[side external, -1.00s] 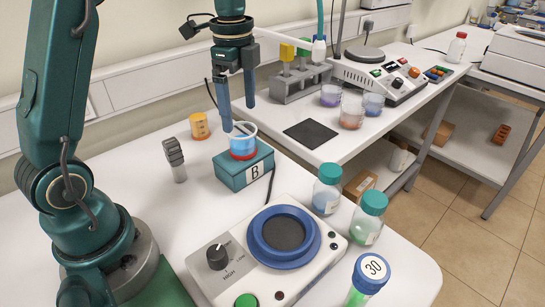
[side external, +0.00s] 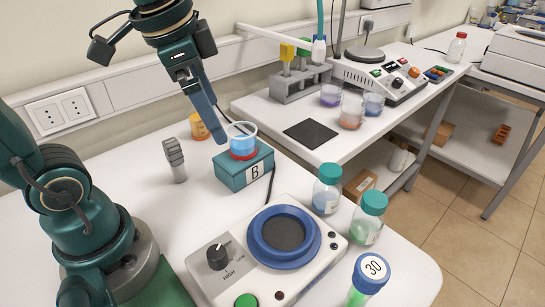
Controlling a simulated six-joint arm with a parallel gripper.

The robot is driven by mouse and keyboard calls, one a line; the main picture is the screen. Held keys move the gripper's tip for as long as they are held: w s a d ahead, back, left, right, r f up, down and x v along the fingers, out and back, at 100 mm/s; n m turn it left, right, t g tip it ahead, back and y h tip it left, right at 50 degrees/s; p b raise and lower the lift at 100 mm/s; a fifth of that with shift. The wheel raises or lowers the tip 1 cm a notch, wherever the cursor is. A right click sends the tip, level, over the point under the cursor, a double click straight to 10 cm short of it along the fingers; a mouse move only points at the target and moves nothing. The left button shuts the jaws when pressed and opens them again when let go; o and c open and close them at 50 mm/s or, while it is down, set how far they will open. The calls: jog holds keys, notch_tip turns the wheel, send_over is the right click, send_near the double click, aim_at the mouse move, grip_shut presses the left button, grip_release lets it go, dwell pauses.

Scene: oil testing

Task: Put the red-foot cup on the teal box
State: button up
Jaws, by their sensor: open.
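The red-foot cup (side external: 243,140) is clear with blue liquid and a red ring at its base. It stands upright on top of the teal box (side external: 232,177), which carries a label "B". My gripper (side external: 219,139) is open, tilted, and seen nearly edge-on, so one finger largely hides the other. Its fingertips are just left of the cup in the picture, and no object shows held in it. I cannot tell the exact gap between the fingers and the cup.
An orange cup (side external: 199,127) and a grey block-like holder (side external: 175,160) stand left of the box. A hot plate with a blue ring (side external: 284,232) is in front. Teal-capped jars (side external: 327,190) stand at right. A black mat (side external: 310,132) lies behind.

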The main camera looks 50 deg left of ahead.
jog(key=s+d+f+n+t, duration=0.2)
jog(key=s+f+n, duration=0.2)
jog(key=s+n, duration=0.1)
jog(key=shift+s, duration=0.4)
